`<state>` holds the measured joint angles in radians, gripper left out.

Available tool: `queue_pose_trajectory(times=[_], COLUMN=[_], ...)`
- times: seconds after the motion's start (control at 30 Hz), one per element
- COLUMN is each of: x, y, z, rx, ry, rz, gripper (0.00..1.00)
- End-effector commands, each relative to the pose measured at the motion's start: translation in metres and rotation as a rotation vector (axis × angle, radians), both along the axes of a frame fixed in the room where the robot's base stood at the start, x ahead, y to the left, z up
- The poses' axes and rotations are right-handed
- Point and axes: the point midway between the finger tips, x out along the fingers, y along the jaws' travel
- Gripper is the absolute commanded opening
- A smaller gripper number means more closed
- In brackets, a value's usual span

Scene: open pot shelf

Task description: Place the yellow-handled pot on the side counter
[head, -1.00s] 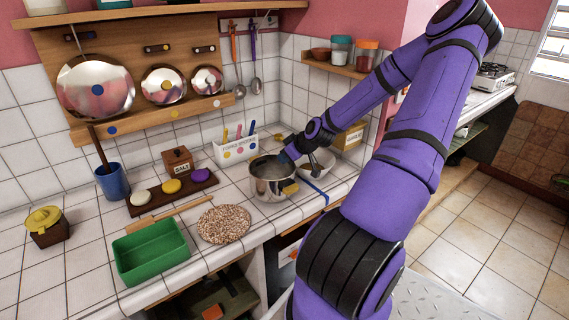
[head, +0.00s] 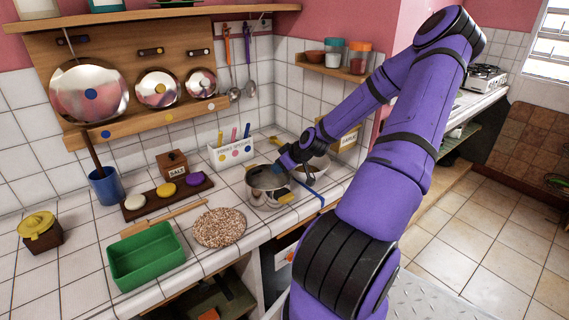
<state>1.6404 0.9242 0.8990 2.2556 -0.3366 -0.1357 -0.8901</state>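The shiny steel pot (head: 266,190) stands on the white tiled counter (head: 215,262), with a yellow handle (head: 286,198) at its right front. A second small yellow patch shows at its left rim. My gripper (head: 277,177) is at the pot's rear right rim, reaching down over the opening. Its fingertips are small and dark against the pot, so I cannot tell whether they are apart or closed on the rim. A further tiled counter (head: 478,104) with a stove runs along the right at the back.
A second metal vessel (head: 317,163) stands close behind my gripper, partly hidden. A blue strip (head: 324,196) crosses the counter right of the pot. A speckled round mat (head: 219,228) and green tray (head: 147,255) lie left. A utensil box (head: 232,151) stands behind.

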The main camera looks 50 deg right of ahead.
Motion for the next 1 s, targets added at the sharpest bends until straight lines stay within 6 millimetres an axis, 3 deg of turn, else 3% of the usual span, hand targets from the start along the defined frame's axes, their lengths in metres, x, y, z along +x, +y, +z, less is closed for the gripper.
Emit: queue_pose_trajectory(times=[1.0], x=[-0.080], y=[-0.009], z=[0.082], rx=[-0.001], ry=[-0.001], rz=[-0.002], gripper=[0.34])
